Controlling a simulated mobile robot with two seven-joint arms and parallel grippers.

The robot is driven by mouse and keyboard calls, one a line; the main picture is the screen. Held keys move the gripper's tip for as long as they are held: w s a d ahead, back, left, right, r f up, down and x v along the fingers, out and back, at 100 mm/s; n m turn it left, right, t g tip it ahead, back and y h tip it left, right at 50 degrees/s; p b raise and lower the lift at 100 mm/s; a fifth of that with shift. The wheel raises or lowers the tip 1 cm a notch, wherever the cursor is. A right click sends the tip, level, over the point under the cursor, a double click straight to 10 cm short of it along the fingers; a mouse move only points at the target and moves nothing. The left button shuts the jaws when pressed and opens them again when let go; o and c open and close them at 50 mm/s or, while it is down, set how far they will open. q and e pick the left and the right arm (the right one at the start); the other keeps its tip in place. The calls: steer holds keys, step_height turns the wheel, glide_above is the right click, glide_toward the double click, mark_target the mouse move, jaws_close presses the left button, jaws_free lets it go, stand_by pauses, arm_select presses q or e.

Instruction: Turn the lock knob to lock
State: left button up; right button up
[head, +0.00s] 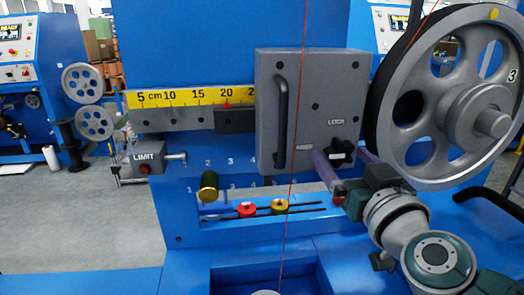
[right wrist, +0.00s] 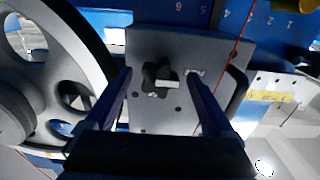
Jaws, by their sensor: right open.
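The black lock knob (head: 342,153) sits on the lower right of the grey carriage box (head: 300,75). The label LOCK is printed above it, and a second label, too blurred to read, is to its left. In the right wrist view the knob (right wrist: 158,78) carries a pale bar lying sideways toward that second label. My right gripper (head: 341,160) is open, its purple fingers pointing at the box on either side of the knob. In the right wrist view the knob lies between the fingers (right wrist: 160,74), with gaps on both sides. My left gripper is out of view.
A large grey pulley wheel (head: 408,105) stands close right of my right arm. A black handle (head: 281,122) is on the box's left side. A red cord (head: 290,215) runs down in front. A yellow ruler (head: 185,97) and LIMIT block (head: 148,158) are left.

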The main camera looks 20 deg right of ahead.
steer(key=c, duration=1.3)
